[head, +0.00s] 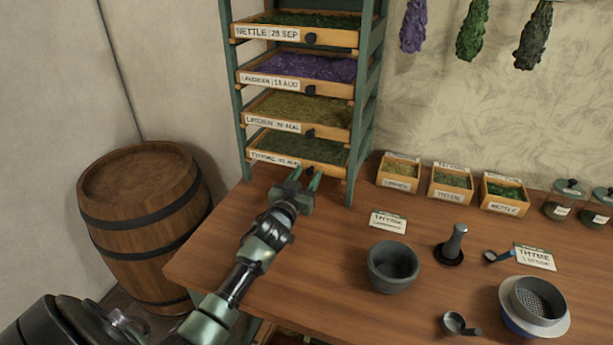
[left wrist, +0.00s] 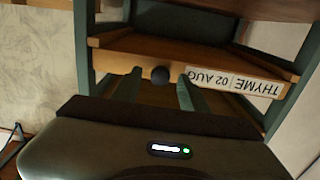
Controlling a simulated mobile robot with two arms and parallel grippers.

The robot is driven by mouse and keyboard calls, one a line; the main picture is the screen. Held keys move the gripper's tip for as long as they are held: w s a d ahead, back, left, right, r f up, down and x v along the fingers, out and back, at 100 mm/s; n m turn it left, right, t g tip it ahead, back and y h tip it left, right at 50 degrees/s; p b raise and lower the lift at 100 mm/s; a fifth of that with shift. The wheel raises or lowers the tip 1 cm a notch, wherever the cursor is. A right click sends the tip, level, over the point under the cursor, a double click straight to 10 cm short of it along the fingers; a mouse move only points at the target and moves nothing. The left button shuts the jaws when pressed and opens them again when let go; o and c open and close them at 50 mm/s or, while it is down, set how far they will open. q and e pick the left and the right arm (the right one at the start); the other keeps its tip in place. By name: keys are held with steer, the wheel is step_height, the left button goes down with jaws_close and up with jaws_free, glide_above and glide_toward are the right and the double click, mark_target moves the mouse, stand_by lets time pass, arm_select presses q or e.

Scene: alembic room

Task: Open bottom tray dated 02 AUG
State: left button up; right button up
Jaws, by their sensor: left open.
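The bottom tray (head: 302,149) of the green rack holds dark green herb. Its label reads THYME 02 AUG, upside down in the left wrist view (left wrist: 236,84). The tray appears pushed in, in line with the trays above. Its round dark knob (left wrist: 160,75) sits at the middle of the front edge. My left gripper (head: 305,178) is open in front of the tray. In the left wrist view its two fingers (left wrist: 160,92) point at the tray front, one on each side of the knob; I cannot tell whether they touch it. My right gripper is not in view.
Trays above carry nettle, lavender (head: 300,68) and another herb. A mortar (head: 393,267), pestle (head: 454,246), sieve (head: 536,302) and small herb boxes (head: 452,184) stand on the table to the right. A barrel (head: 143,225) stands on the left. The table's front left is clear.

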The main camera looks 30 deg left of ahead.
arm_select(q)
jaws_close()
stand_by(1.4)
